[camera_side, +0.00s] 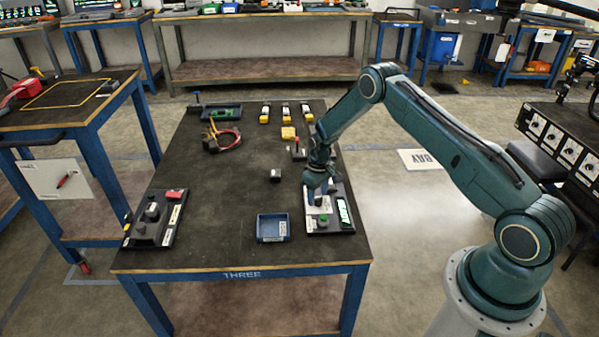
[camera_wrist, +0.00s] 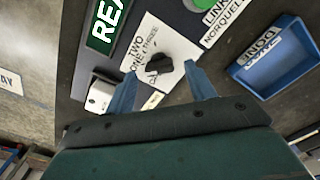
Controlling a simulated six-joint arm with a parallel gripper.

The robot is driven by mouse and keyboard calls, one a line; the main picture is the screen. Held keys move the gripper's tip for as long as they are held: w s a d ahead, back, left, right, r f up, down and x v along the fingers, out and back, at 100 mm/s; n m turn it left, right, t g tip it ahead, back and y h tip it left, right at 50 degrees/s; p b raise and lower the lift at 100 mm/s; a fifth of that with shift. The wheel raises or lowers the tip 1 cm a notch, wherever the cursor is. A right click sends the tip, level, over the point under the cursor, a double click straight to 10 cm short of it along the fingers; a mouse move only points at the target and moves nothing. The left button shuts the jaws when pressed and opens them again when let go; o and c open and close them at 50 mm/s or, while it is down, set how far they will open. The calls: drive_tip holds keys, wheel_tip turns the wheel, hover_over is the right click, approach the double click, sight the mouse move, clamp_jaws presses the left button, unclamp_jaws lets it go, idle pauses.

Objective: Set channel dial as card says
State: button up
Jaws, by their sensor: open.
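The black channel dial (camera_wrist: 160,64) stands on a white plate (camera_wrist: 140,42) lettered "TWO", "ONE" and "THREE" in the wrist view. I cannot tell which mark its pointer faces. My gripper (camera_wrist: 160,70) is open, with one blue-grey finger on each side of the dial; contact is not clear. In the side view my gripper (camera_side: 318,194) points down over the dark console (camera_side: 340,228) at the table's right edge and hides the dial. The console has a green lit display (camera_wrist: 106,22) and a green button (camera_wrist: 204,4). I cannot make out a card giving the setting.
A blue tray (camera_side: 260,228) labelled "DONE" stands left of the console. Another dark panel (camera_side: 140,231) sits at the table's left edge. Several yellow-and-black items stand at the back. The table's middle is mostly clear.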

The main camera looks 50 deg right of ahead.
drive_tip(key=shift+f, duration=0.65)
drive_tip(key=c, duration=1)
drive_tip(key=shift+m, duration=0.3)
drive_tip(key=m, duration=0.4)
drive_tip(key=shift+d, duration=0.1)
drive_tip(key=m, duration=0.4)
